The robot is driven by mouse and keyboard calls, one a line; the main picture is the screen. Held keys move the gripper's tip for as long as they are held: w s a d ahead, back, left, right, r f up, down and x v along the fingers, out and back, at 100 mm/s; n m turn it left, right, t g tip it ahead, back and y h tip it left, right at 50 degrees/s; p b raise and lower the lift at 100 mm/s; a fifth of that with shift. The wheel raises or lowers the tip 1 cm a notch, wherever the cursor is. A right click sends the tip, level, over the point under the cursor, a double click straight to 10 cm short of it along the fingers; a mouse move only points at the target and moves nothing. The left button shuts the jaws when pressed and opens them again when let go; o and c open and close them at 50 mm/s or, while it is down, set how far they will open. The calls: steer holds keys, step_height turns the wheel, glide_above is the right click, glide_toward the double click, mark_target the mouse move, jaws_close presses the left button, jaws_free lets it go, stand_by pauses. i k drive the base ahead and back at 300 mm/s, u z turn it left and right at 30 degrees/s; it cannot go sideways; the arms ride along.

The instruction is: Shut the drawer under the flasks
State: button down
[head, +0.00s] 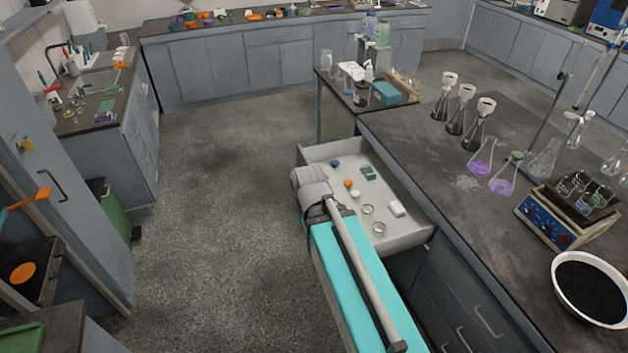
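The drawer (404,241) under the bench with the flasks is pulled out, its pale tray open to view. It holds small items: a blue piece, an orange piece, teal blocks, a white box and round dishes. On the bench top above stand flasks with purple liquid (481,166) and several dark-based flasks with white tops (465,108). My teal arm reaches up from the bottom, and its grey joint overlaps the drawer's left side. My gripper does not show; I cannot tell whether my arm touches the drawer. The drawer's front face is mostly hidden behind my arm.
The bench top (430,150) also carries a blue device (550,222) and a white bowl of dark grains (590,288). More closed drawers are below. A side table with bottles adjoins the far end. The floor (220,200) to the left is clear, with a green bin (112,215) beyond.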

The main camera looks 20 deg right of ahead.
mark_target(417, 228)
steer(key=u, duration=0.1)
steer(key=i, duration=1)
steer(key=z, duration=0.1)
